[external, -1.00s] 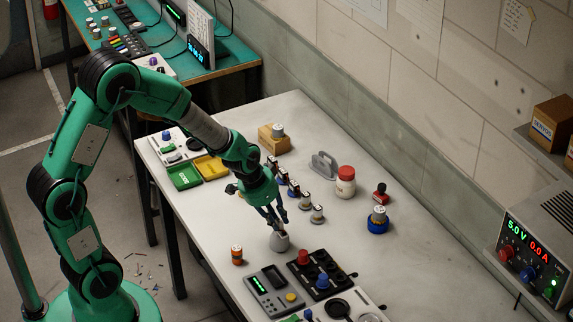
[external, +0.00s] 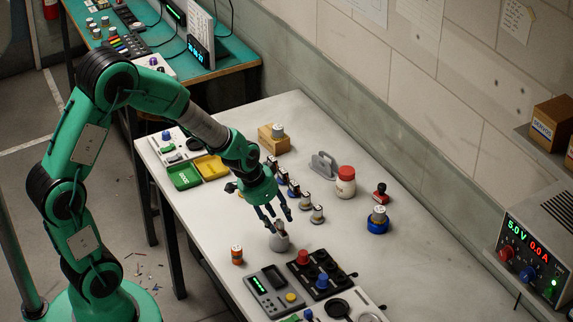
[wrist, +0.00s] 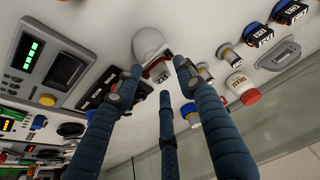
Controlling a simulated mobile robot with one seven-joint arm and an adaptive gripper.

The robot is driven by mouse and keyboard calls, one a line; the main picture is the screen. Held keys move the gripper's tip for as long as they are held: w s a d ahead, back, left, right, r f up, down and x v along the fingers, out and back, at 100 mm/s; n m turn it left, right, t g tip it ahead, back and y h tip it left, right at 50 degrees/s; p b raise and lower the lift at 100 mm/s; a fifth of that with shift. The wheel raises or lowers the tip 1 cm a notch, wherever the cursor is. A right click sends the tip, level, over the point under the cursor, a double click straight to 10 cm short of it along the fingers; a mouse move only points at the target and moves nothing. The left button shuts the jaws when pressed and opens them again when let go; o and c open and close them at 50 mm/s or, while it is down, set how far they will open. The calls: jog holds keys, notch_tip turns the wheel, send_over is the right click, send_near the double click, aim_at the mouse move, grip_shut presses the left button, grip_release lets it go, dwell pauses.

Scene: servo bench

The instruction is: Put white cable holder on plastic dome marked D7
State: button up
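A pale grey-white dome-like piece (external: 279,243) stands on the bench below my gripper; it also shows in the wrist view (wrist: 148,40). A small brownish piece with a dark-and-white tag (wrist: 156,72) shows at its edge, between my fingers. I cannot tell which is the cable holder, and I cannot read a D7 mark. My three-fingered gripper (external: 279,222) is open just above the dome, its fingers spread and seemingly apart from it. A row of small pale capped pieces with dark labels (external: 317,213) stands behind and to the right.
An orange-brown jar (external: 237,255) stands left of the dome. A grey meter (external: 268,290) and a black tray with knobs (external: 345,272) lie in front. A red-lidded jar (external: 345,182) and a blue-based piece (external: 377,221) stand to the right.

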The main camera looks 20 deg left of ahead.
jog(key=p+v, duration=0.2)
jog(key=v, duration=0.9)
jog(key=shift+r, duration=0.2)
jog(key=shift+s+a, duration=0.1)
jog(key=s+a+r+n+t+y, duration=0.1)
jog(key=s+a+r+n+t, duration=0.2)
jog(key=a+r, duration=1.25)
jog(key=s+a+r+n+y, duration=0.1)
jog(key=s+a+r+n, duration=0.1)
jog(key=s+a, duration=0.4)
jog(key=s+a+r+n+y, duration=0.1)
jog(key=s+a+r+n, duration=0.2)
jog(key=s+a, duration=0.3)
jog(key=a+n, duration=0.1)
jog(key=a, duration=0.2)
jog(key=shift+a, duration=0.25)
